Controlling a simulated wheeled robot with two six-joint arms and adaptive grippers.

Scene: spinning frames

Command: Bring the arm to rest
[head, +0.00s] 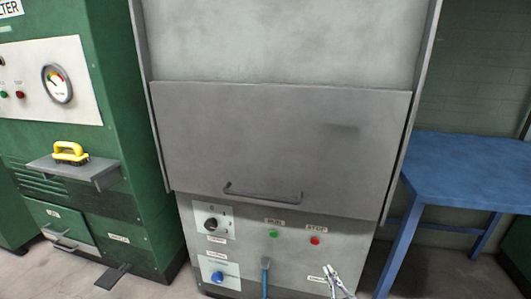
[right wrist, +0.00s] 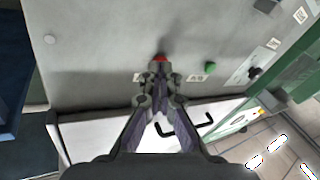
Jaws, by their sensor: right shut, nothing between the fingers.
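My right gripper (head: 330,270) shows at the bottom edge of the head view, low in front of the grey machine's control panel (head: 345,262). Its fingers are shut and empty. In the right wrist view the gripper (right wrist: 160,72) points at the panel, with the red stop button (right wrist: 160,58) just beyond its fingertips. In the head view the red button (head: 315,240) stands above the gripper, apart from it in the picture. The exact gap to the panel cannot be told. My left gripper is not in view.
The machine's grey door (head: 280,140) with a dark handle (head: 262,194) is above the panel. The panel has a green button (head: 274,234), a black knob (head: 211,223) and a blue knob (head: 217,277). A blue table (head: 470,170) stands right; a green cabinet (head: 135,150) with a yellow-handled brush (head: 70,152) stands left.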

